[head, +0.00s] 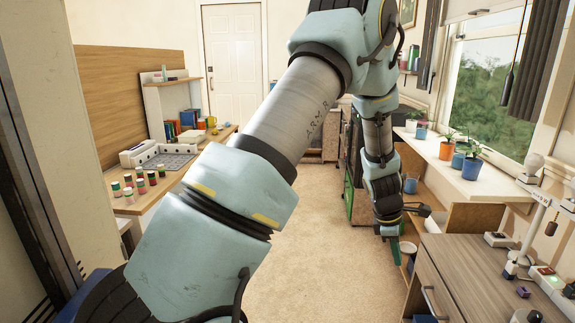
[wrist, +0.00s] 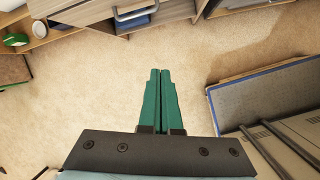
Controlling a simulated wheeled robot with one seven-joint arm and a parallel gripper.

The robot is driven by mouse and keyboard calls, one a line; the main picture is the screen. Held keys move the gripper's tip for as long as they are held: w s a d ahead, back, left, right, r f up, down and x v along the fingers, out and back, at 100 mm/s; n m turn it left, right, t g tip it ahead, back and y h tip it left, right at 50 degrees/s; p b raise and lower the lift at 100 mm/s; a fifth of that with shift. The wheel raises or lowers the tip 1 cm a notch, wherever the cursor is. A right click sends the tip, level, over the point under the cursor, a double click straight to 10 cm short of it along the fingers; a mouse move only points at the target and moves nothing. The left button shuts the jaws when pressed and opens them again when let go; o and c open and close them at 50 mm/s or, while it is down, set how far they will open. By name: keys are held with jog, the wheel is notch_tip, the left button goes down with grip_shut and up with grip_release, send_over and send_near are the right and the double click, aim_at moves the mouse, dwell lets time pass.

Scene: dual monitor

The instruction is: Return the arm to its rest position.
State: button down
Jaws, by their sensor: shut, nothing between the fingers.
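My arm crosses the middle of the head view, reaching up and then bending down to the right. My gripper (head: 394,251) hangs with its green fingers pointing down over the carpet, in front of the low shelf on the right. In the wrist view my gripper (wrist: 160,72) shows its two green fingers side by side, shut with nothing between them. Below the fingers there is only beige carpet.
A drawer cabinet (head: 456,277) stands close to the right of my gripper. A windowsill (head: 455,180) with several potted plants is above the shelf. A desk (head: 150,196) with small bottles stands at left. Carpet (head: 310,250) is clear between them.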

jog(key=w+a+r+m+t+y, duration=0.1)
jog(key=a+r+m, duration=0.25)
jog(key=a, duration=0.55)
jog(key=a+r+m, duration=0.3)
jog(key=a+r, duration=0.2)
jog(key=a, duration=0.4)
jog(key=s+a+r+m+y, duration=0.1)
jog(key=s+a+m, duration=0.1)
jog(key=a, duration=0.4)
jog(key=s+a+r+m, duration=0.2)
jog(key=s+a+m, duration=0.1)
jog(key=a, duration=0.3)
jog(key=s+a+r+m+y, duration=0.1)
jog(key=s+a+r+m, duration=0.1)
jog(key=a, duration=0.5)
jog(key=shift+s+r+t+y, duration=0.25)
jog(key=shift+s+t+y, duration=0.05)
jog(key=shift+s, duration=0.45)
